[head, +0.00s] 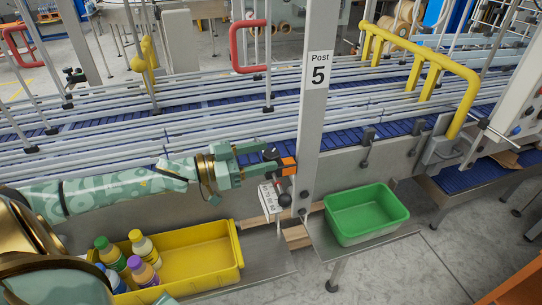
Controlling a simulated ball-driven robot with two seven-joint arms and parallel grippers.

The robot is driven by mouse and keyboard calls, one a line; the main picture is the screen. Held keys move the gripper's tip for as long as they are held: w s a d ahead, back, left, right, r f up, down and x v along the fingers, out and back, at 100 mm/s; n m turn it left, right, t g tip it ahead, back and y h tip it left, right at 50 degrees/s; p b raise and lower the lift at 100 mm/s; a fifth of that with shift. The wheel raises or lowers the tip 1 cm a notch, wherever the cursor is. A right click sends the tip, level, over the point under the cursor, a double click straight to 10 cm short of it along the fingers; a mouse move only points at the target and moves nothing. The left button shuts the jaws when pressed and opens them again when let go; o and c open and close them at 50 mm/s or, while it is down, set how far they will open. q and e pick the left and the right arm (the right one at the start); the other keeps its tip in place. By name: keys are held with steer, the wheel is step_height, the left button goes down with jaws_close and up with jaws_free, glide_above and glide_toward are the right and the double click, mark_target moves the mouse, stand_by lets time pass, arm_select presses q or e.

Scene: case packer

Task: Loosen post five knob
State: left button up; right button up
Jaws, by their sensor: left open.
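Post 5 (315,120) is a grey upright with a white label reading "Post 5" (318,70). An orange block (288,166) sits at its left side. Below it are a round black knob (284,199) and smaller dark fittings (304,195) on the post. I cannot tell for certain which part is the post five knob. My left gripper (268,162) reaches in from the left with its fingers apart, just left of the orange block. Its fingertips are close to the block; contact is not clear. My right gripper is not in view.
A white printed tag (270,197) hangs below my left gripper. A yellow bin (215,260) with several bottles stands at lower left. An empty green bin (367,212) stands right of the post. Conveyor rails (200,100) run behind, with a yellow guard (430,60) at right.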

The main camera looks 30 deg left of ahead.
arm_select(q)
steer(key=shift+x, duration=1.05)
steer(key=shift+w+d, duration=0.3)
steer(key=shift+w, duration=0.05)
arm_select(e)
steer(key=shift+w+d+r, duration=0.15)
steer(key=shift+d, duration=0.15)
